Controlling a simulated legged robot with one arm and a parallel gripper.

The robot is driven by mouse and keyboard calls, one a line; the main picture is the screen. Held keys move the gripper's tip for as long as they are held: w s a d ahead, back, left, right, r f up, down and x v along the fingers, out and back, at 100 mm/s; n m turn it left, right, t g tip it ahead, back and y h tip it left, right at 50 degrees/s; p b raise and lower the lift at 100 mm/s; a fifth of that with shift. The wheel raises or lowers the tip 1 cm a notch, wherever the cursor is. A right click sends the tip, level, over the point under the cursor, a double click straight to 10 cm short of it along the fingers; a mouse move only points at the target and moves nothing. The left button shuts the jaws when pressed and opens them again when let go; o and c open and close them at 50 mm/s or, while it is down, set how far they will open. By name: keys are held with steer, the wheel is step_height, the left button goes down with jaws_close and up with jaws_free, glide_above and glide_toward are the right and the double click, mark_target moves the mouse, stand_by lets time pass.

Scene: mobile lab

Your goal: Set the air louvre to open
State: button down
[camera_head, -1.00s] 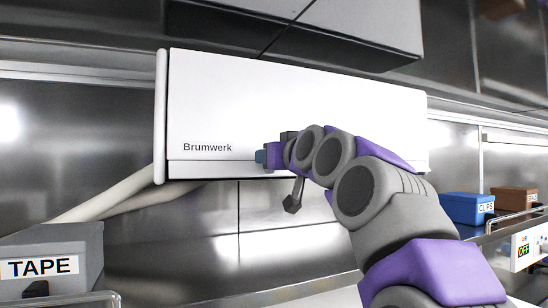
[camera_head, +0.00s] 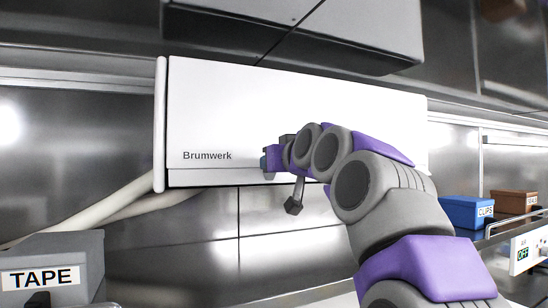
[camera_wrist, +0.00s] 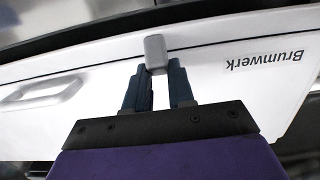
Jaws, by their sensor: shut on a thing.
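The white air unit marked Brumwerk (camera_head: 230,110) hangs on the wall in the head view, with a long louvre flap (camera_head: 215,177) along its lower front edge. In the wrist view the unit's white face (camera_wrist: 215,65) fills the middle. A small grey tab (camera_wrist: 155,54) stands at its edge. My gripper (camera_wrist: 157,75) has its two dark blue fingers on either side of the tab and is shut on it. In the head view my gripper (camera_head: 265,162) is at the unit's lower front edge, and my arm hides the right part of the flap.
A grey TAPE box (camera_head: 60,262) stands at lower left, with pale pipes (camera_head: 95,210) behind it. A grey loop handle (camera_wrist: 42,92) shows in the wrist view.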

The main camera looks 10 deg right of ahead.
steer(key=shift+w+r+g+p, duration=0.15)
steer(key=shift+r+g+p, duration=0.45)
steer(key=shift+p, duration=0.45)
steer(key=shift+w+r+g+p, duration=0.1)
steer(key=shift+g+p, duration=0.2)
steer(key=shift+p, duration=0.3)
steer(key=shift+r, duration=0.1)
steer(key=shift+g, duration=0.3)
steer(key=shift+f, duration=0.2)
steer(key=c, duration=1)
jaws_free()
steer(key=shift+w+a, duration=0.1)
steer(key=shift+o, duration=0.2)
